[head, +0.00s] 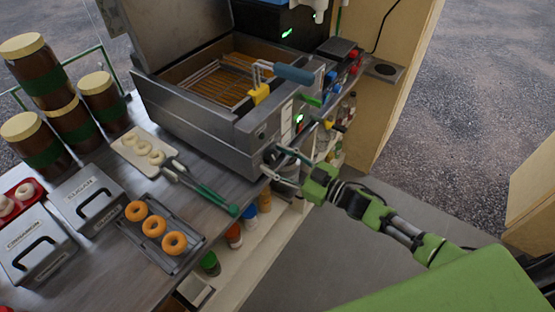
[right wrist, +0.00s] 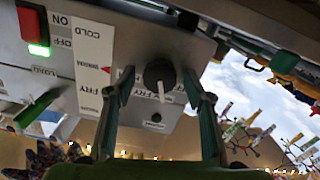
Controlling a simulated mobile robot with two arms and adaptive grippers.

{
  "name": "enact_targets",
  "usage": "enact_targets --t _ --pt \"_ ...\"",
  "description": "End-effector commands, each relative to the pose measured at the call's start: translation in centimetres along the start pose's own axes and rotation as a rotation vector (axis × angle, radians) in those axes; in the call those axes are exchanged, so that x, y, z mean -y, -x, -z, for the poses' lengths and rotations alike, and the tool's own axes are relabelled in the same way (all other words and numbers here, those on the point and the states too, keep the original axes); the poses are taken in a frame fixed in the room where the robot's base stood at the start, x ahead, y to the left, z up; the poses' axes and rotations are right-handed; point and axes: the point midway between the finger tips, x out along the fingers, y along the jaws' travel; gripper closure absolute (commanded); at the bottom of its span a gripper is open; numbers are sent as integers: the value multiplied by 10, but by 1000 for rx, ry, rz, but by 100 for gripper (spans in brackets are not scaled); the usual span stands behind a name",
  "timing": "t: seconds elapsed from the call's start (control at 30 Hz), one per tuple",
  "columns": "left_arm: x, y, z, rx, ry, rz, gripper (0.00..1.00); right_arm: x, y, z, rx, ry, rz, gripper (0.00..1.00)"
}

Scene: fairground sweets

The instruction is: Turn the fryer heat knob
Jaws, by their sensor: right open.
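The fryer (head: 205,125) is a steel box with an open lid and a wire basket over amber oil. Its heat knob (right wrist: 159,74) is round and black with a white pointer, and shows in the right wrist view on the grey front panel. My right gripper (head: 270,160) is at the panel in the head view. In the right wrist view its open fingers (right wrist: 160,84) stand one on each side of the knob; I cannot tell whether they touch it. The pointer points to the picture's bottom, near a partly covered FRY label. My left gripper is not in view.
A red switch (right wrist: 31,28) with a lit green lamp and a green lever (right wrist: 37,108) are on the panel, left of the knob. The counter (head: 100,263) holds a tray of orange doughnuts (head: 153,228), tongs and jars. Open floor (head: 320,245) lies right of the counter.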

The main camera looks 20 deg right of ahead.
Motion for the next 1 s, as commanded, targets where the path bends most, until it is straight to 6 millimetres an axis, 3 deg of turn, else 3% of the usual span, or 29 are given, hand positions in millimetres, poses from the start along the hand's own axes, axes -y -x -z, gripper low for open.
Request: enact_targets --t 0.03,0.17,0.2,0.57,1.0 --pt "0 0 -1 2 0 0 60 0 0 0 0 0 0 55" --pt "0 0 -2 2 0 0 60 0 0 0 0 0 0 88" --pt "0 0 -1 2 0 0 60 0 0 0 0 0 0 90" --pt "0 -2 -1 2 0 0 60 0 0 0 -1 41 0 90" --pt "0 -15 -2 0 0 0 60 0 0 -1 -2 355 -1 90"
